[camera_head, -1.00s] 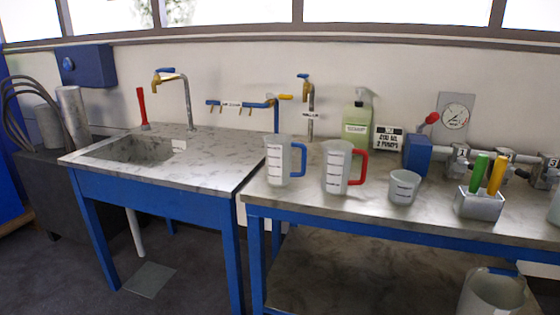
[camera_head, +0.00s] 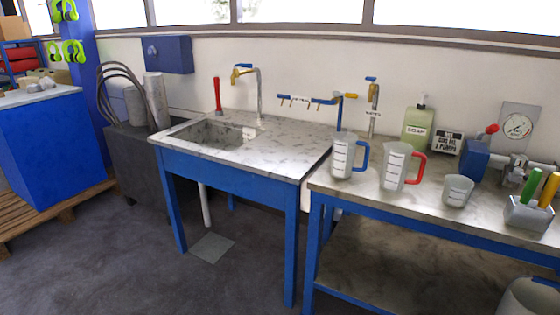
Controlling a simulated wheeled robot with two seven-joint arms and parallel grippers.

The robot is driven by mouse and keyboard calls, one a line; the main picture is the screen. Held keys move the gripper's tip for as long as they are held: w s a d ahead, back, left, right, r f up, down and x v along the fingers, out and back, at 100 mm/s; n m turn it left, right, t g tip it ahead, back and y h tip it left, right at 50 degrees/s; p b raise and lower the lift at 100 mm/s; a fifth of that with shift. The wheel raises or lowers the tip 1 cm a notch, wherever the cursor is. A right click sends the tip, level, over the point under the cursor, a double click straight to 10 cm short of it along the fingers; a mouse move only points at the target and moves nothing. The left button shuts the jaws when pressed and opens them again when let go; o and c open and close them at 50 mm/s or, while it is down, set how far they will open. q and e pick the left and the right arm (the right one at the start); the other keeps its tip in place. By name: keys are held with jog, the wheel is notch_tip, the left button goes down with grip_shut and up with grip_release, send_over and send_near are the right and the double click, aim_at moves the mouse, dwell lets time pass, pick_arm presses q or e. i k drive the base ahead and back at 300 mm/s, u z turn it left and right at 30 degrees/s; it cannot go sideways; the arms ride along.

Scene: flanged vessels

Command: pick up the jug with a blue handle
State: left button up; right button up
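The jug with a blue handle (camera_head: 343,157) is translucent with dark measuring marks. It stands upright on the left end of the right-hand bench, close to the edge beside the sink table, with its handle toward the right. A similar jug with a red handle (camera_head: 396,168) stands just to its right, apart from it. Neither of my grippers shows in the head view.
A small measuring cup (camera_head: 457,190), a soap bottle (camera_head: 418,126) and a holder with green and yellow handles (camera_head: 528,213) share the bench (camera_head: 430,217). The sink table (camera_head: 240,172) adjoins on the left. The floor (camera_head: 120,262) in front left is clear.

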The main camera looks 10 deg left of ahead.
aim_at(344, 145)
jog(key=u, duration=1.15)
jog(key=i, duration=1.8)
jog(key=z, duration=0.55)
